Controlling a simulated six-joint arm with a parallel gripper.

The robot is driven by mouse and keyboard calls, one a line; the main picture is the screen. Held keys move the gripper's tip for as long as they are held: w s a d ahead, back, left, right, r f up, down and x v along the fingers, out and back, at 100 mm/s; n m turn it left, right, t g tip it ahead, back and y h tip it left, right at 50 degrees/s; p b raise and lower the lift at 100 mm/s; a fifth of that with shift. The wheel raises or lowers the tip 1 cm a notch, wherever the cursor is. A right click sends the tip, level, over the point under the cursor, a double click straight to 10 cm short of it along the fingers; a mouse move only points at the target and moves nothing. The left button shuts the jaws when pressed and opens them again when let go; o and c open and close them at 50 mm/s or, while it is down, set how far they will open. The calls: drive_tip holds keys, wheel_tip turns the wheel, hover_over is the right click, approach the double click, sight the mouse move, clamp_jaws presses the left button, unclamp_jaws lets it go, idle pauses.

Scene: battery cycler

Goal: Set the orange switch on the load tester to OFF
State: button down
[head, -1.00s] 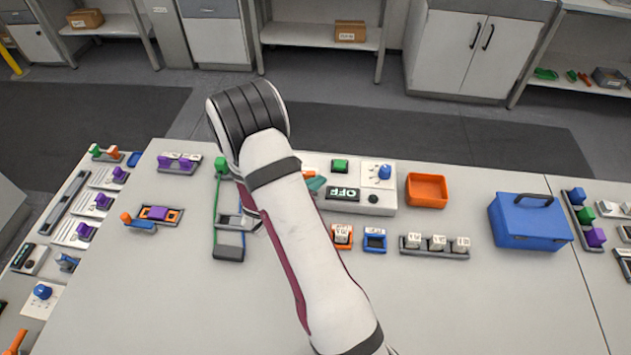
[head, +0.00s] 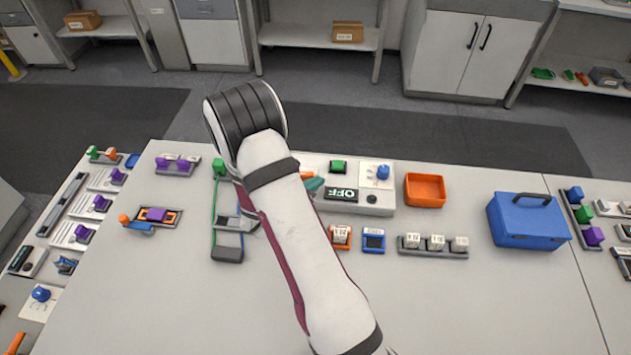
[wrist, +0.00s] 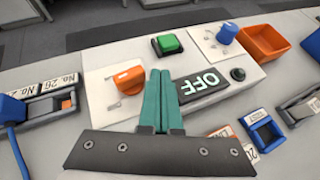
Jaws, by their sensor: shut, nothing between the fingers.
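The load tester (wrist: 120,50) is a pale box, also in the head view (head: 370,207). Its orange switch (wrist: 127,79) is a rotary knob on a white plate at the left in the wrist view; my arm mostly hides it in the head view. The dark display (wrist: 203,84) shows OFF in lit letters; it reads OFF in the head view too (head: 346,193). My gripper (wrist: 158,74) has teal fingers, shut together and empty. In the wrist view the tips appear just right of the orange knob, between it and the display; I cannot tell whether they touch it.
A green button (wrist: 168,43), a blue knob (wrist: 227,33) and a dark round button (wrist: 237,74) are on the same tester. An orange tray (head: 426,189) and a blue case (head: 528,222) stand to its right. The front of the table is clear.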

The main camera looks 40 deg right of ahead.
drive_tip(key=shift+w, duration=0.1)
drive_tip(key=shift+w+a, duration=0.35)
drive_tip(key=shift+w, duration=0.55)
drive_tip(key=shift+a+r, duration=0.25)
drive_tip(key=shift+a, duration=0.05)
drive_tip(key=s+v, duration=0.1)
drive_tip(key=v, duration=1.4)
drive_tip(key=shift+d, duration=0.15)
